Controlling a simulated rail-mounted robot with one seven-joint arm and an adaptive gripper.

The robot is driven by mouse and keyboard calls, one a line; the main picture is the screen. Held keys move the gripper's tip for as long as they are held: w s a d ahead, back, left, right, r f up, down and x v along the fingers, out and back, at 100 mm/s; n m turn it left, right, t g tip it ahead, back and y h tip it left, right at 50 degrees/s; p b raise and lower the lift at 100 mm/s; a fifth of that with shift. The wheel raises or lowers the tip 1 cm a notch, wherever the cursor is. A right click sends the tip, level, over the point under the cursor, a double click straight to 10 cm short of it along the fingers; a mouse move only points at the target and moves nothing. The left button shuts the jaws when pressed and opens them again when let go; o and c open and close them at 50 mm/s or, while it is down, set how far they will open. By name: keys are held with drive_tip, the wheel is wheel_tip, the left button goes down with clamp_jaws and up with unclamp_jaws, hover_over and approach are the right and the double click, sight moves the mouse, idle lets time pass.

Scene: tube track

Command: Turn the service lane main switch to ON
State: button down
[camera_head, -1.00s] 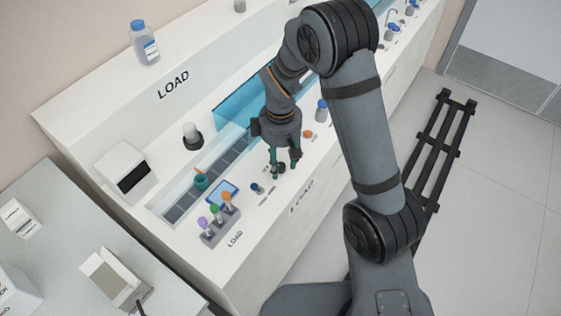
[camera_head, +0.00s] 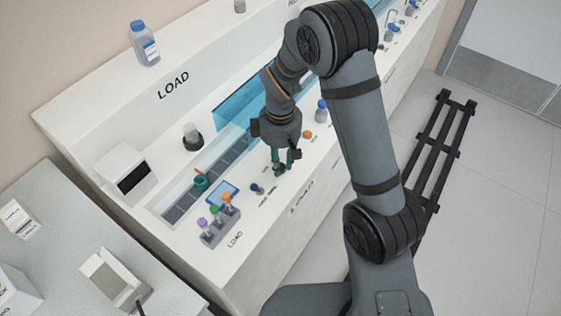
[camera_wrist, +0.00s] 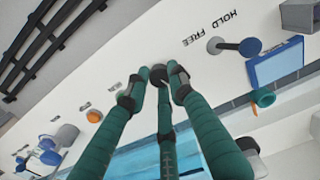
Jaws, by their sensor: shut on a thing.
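The switch (camera_wrist: 158,74) shows in the wrist view as a small dark knob on the white panel, between my gripper's fingertips. My gripper (camera_wrist: 155,92) has green fingers with dark tips, closed in on the knob from both sides. In the head view my gripper (camera_head: 280,169) points down at the front ledge of the bench. There the fingers hide most of the knob. I cannot read the switch's marks or tell its setting.
A blue-ended knob (camera_wrist: 250,47) marked HOLD FREE and a blue screen (camera_head: 222,193) are nearby. A rack of capped tubes (camera_head: 220,232) stands beyond them. An orange button (camera_head: 308,134) and a blue-capped bottle (camera_head: 321,110) are on the other side. A teal holder (camera_head: 201,181) sits on the track.

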drive_tip(key=shift+m, duration=0.3)
drive_tip(key=m+b, duration=0.2)
drive_tip(key=m, duration=0.1)
drive_tip(key=shift+f+m, duration=0.1)
drive_tip(key=shift+m, duration=0.2)
drive_tip(key=m+b, duration=0.2)
drive_tip(key=m, duration=0.2)
drive_tip(key=shift+m+b, duration=0.3)
idle(0.3)
drive_tip(key=c, duration=1.5)
unclamp_jaws()
